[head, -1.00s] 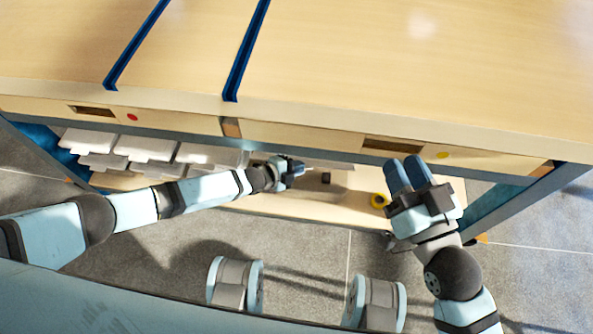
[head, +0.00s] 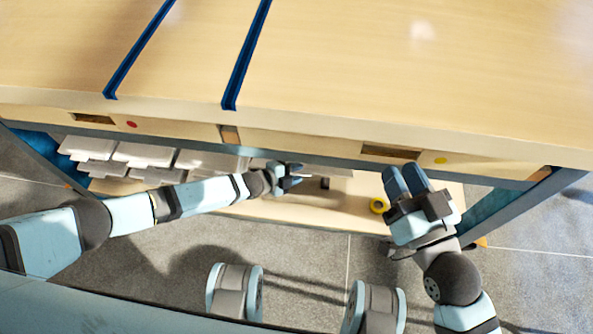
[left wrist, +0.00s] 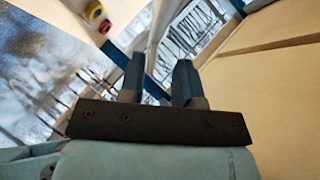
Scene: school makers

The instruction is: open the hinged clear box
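I cannot tell which one is the hinged clear box. My left gripper (head: 291,178) reaches under the bench front, over the lower shelf. A thin pale edge shows by its fingertips; I cannot tell what it belongs to. In the left wrist view the left gripper's fingers (left wrist: 158,78) stand apart with nothing clearly between them. My right gripper (head: 405,178) is by the bench's front edge at right, its fingers close together, with no object visible in it.
The wooden bench top (head: 420,70) with drawer fronts overhangs the lower shelf (head: 300,210). Blue-grey legs stand at both ends.

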